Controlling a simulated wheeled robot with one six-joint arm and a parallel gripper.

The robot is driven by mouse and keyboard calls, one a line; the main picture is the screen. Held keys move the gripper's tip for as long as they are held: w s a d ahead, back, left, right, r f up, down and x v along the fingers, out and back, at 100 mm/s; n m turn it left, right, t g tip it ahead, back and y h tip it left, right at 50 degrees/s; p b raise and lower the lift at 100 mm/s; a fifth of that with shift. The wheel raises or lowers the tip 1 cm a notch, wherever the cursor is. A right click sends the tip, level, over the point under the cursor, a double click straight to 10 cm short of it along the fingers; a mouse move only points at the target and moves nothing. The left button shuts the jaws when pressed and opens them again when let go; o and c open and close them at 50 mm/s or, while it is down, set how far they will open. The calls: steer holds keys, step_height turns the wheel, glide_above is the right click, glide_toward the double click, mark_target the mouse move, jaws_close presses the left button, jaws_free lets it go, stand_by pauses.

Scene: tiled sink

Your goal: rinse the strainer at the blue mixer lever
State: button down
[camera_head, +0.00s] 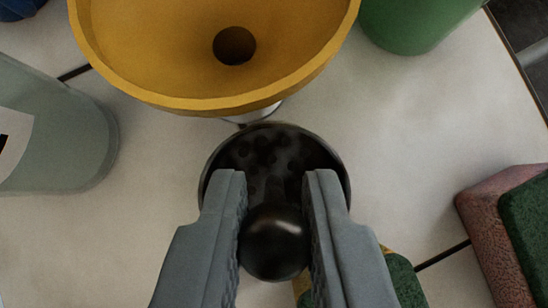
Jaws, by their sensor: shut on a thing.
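The strainer (272,133) is a dark round metal cup with holes in its floor and a black ball-shaped knob (273,243). My gripper (274,190) is shut on the knob, with one grey finger on each side. The fingers and the knob hide the near part of the strainer. It is over the pale tiled surface; I cannot tell whether it touches it. The blue mixer lever cannot be made out for certain; a dark blue thing (18,8) is cut off at the top left corner.
A yellow bowl-like funnel (90,40) with a round hole stands just beyond the strainer. A grey-green translucent container (90,135) is at left, a green one (410,25) at top right. Sponges (495,205) lie at right, another (402,280) beside my right finger. Pale tiles between are clear.

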steer(key=shift+w+r+g, duration=0.1)
steer(key=shift+w+g, duration=0.35)
steer(key=shift+g, duration=0.45)
steer(key=shift+w+r+g, duration=0.1)
steer(key=shift+w+g, duration=0.3)
steer(key=shift+g, duration=0.5)
steer(key=shift+f, duration=0.8)
steer(key=shift+f, duration=0.1)
steer(key=c, duration=1.3)
jaws_free()
steer(key=v, duration=1.2)
steer(key=shift+s+d, duration=0.1)
steer(key=shift+d, duration=0.05)
steer(key=shift+c, duration=0.8)
